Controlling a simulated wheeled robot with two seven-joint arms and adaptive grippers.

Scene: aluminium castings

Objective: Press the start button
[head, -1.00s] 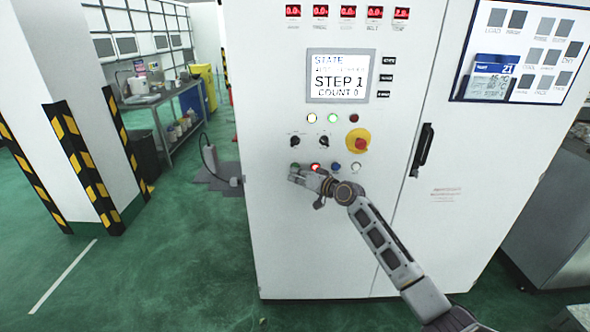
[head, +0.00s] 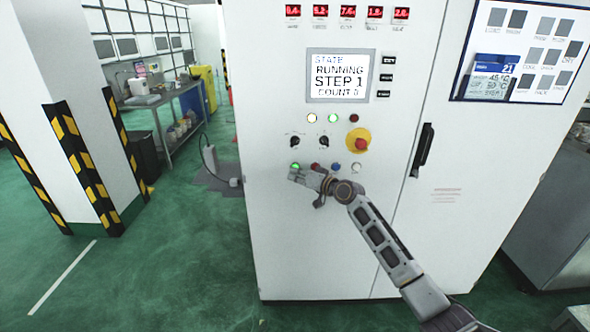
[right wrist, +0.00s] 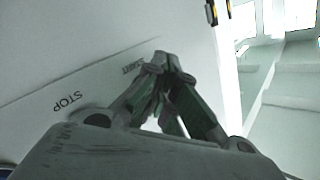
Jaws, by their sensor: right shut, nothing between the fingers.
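The start button (head: 295,167) is lit green at the left of the lower button row on the white cabinet in the head view. My right gripper (head: 293,176) is shut and empty, with its tips just below or at that button. I cannot tell whether they touch it. In the right wrist view my gripper (right wrist: 162,58) points at the panel and covers the button. A "STOP" label and a partly hidden label show beside it. The screen (head: 340,76) reads "RUNNING", "STEP 1", "COUNT 0". My left gripper is not in view.
A red button (head: 315,167) sits right of the green one, with a blue button (head: 335,167) and a white button (head: 355,167) beyond. A red emergency knob (head: 361,144) on yellow, two black switches and a door handle (head: 424,150) stand out from the panel.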

